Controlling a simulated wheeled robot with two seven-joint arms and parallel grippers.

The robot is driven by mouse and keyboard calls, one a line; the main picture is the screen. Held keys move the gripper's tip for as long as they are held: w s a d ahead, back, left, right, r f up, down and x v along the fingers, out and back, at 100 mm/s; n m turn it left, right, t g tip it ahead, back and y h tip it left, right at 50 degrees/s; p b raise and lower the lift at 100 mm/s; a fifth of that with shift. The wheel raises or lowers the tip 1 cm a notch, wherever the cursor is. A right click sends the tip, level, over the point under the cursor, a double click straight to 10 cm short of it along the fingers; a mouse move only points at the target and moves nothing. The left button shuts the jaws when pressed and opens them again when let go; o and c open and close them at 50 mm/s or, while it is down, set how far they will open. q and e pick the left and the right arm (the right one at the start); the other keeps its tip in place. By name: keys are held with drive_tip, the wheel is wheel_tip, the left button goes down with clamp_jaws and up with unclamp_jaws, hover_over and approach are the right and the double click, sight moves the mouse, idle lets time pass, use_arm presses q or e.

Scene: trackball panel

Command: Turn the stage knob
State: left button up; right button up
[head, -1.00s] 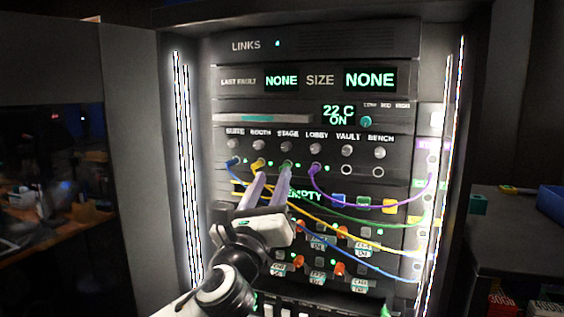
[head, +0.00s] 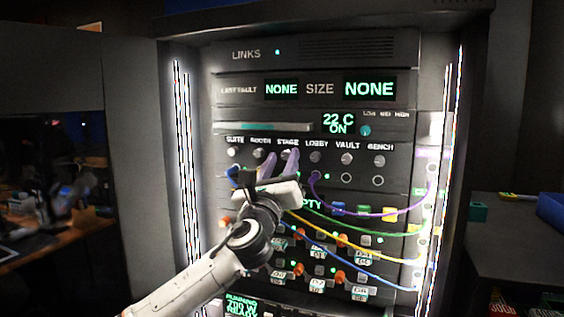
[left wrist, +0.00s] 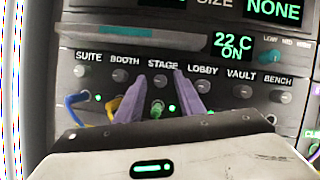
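The stage knob (left wrist: 160,81) is a small round grey knob under the STAGE label in the left wrist view, third from the left in the knob row. My left gripper (head: 282,155) reaches up to the knob row of the panel in the head view. In the left wrist view its two purple fingers (left wrist: 159,80) are apart, one to each side of the stage knob, with a gap to it in the picture. Whether the tips reach the knob in depth cannot be told. A green plug (left wrist: 157,108) shows below the knob, between the fingers. My right gripper is not in view.
The booth knob (left wrist: 120,75) and lobby knob (left wrist: 198,87) sit close on either side. Blue, yellow, green and purple cables (head: 375,214) cross the panel below. Bright light strips (head: 184,170) edge the rack. The display (head: 338,124) reads 22 C ON.

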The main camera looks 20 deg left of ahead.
use_arm(q)
drive_tip(key=shift+c, duration=0.4)
clamp_jaws()
